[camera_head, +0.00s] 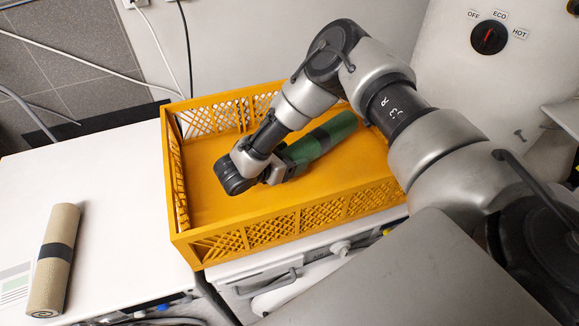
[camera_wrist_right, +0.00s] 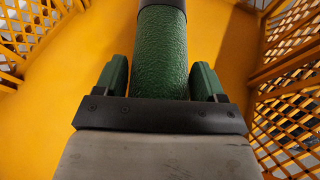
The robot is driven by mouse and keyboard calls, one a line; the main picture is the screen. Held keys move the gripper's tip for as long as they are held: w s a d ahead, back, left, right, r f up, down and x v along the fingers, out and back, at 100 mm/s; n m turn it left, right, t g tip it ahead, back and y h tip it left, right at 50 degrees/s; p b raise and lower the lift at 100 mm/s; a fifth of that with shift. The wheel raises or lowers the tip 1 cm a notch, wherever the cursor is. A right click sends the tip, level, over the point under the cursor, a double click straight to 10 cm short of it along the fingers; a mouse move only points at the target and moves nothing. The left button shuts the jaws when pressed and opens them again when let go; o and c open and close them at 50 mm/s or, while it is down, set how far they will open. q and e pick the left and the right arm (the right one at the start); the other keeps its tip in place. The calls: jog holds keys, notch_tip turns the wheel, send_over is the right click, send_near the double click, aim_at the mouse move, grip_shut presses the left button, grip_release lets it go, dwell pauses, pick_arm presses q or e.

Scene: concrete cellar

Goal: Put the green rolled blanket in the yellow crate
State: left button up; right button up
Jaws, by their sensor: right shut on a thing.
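The green rolled blanket (camera_head: 322,139) has a dark band around it and lies inside the walls of the yellow crate (camera_head: 240,240). My right gripper (camera_head: 283,168) reaches down into the crate and is shut on the near end of the blanket. In the right wrist view the blanket (camera_wrist_right: 162,55) runs away from me between the two fingers of the right gripper (camera_wrist_right: 162,80), with the crate floor (camera_wrist_right: 60,85) under it. I cannot tell whether the blanket touches the floor. My left gripper is not in view.
A beige rolled blanket (camera_head: 54,260) with a dark band lies on the white worktop (camera_head: 110,190) left of the crate. A white label (camera_head: 15,284) lies beside it. Cables (camera_head: 100,75) hang at the back left.

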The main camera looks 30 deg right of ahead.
jog(key=shift+f, duration=2.15)
jog(key=o, duration=1.1)
jog(key=shift+s, duration=0.1)
jog(key=shift+o, duration=0.2)
jog(key=b+v, duration=0.1)
jog(key=v, duration=0.5)
jog(key=shift+a, duration=0.25)
jog(key=shift+s+a+r, duration=0.1)
jog(key=shift+a+r, duration=0.15)
jog(key=shift+a, duration=0.2)
